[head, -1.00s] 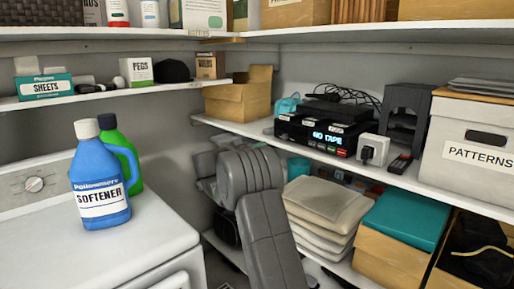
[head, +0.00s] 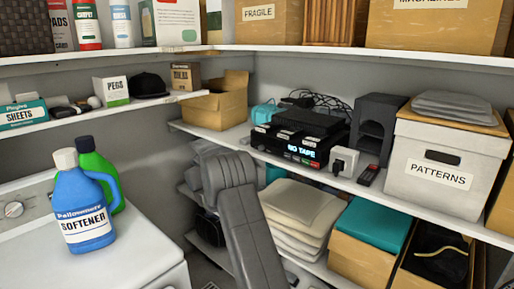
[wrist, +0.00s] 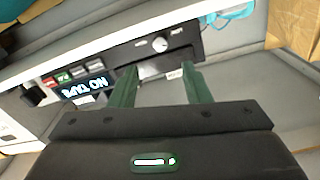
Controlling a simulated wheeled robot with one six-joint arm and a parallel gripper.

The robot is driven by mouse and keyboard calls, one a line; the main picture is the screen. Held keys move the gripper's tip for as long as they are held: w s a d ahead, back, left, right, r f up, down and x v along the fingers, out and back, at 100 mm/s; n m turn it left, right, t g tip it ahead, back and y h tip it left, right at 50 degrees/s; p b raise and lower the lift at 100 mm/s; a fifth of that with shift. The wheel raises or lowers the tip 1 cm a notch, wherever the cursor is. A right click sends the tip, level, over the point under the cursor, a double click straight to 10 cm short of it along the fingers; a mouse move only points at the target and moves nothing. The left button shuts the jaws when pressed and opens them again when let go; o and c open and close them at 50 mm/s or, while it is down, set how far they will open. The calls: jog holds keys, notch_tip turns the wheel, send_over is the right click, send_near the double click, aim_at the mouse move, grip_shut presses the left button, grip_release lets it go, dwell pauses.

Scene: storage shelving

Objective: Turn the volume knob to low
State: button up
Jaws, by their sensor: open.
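The tape player (head: 290,148), a black unit with a lit "NO TAPE" display, sits on the middle shelf. In the wrist view the player (wrist: 118,58) appears tilted, with its display at the left. A small round pale knob (wrist: 159,44) with a pointer mark is on its front panel, with tiny print on both sides too small to read. My gripper (wrist: 160,68) is open, its two green fingers apart and pointing at the panel below the knob in the picture. No contact with the knob shows.
The PATTERNS box (head: 440,150) is further right. The washer's dial (head: 14,209) is at far left.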

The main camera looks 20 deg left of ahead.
aim_at(260, 149)
jog(key=p+x, duration=0.3)
jog(key=x, duration=0.6)
jog(key=shift+w, duration=0.35)
jog(key=shift+c, duration=0.4)
grip_shut()
